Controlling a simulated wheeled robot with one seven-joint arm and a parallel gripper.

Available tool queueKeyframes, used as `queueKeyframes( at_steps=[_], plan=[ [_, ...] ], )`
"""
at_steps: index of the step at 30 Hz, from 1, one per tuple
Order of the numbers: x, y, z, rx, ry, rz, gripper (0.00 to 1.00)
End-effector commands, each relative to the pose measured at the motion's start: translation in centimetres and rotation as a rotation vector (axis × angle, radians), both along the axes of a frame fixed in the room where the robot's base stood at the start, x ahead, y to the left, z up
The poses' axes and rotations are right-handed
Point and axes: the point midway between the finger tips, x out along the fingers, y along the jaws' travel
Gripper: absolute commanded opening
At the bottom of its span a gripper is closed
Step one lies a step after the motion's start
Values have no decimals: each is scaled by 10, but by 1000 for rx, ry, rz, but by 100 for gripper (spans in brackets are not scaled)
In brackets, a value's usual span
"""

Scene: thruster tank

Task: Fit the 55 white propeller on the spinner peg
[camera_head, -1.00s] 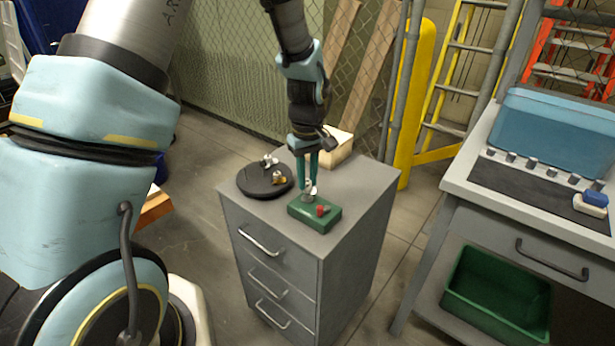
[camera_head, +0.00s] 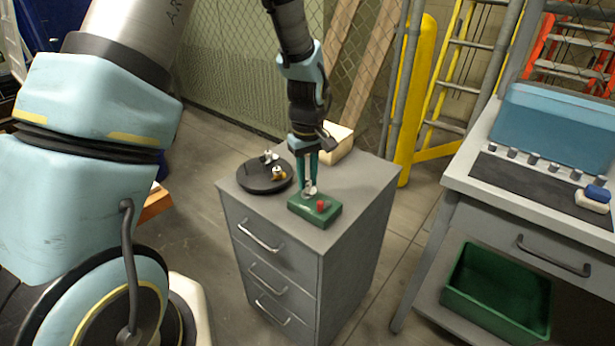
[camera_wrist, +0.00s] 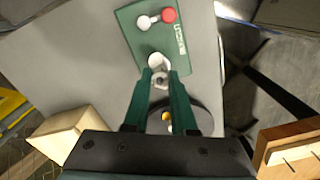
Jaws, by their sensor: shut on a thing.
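My gripper (camera_head: 311,182) is above the green spinner box (camera_head: 303,209), on top of a grey drawer cabinet. Its fingers point down and are shut on a small white propeller (camera_wrist: 157,60), seen at the fingertips in the wrist view. The propeller is at the box's near end in that view. The green box carries a red knob (camera_wrist: 169,15) and a small pale fitting (camera_wrist: 145,22) beside it. The peg cannot be told apart under the fingertips. I cannot tell whether the propeller touches the box.
A round black tray (camera_head: 254,186) with white and yellow propellers stands left of the box on the grey cabinet (camera_head: 350,205). A cream block (camera_head: 338,150) sits at its back.

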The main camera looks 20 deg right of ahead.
Motion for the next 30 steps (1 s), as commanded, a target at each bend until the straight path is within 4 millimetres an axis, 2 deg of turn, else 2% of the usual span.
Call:
queueKeyframes(
  at_steps=[23, 24, 30],
  plan=[
    [0, 0, -8, 0, 0, -26, 0],
    [0, 0, -8, 0, 0, -26, 27],
    [0, 0, -8, 0, 0, -25, 49]
  ],
)
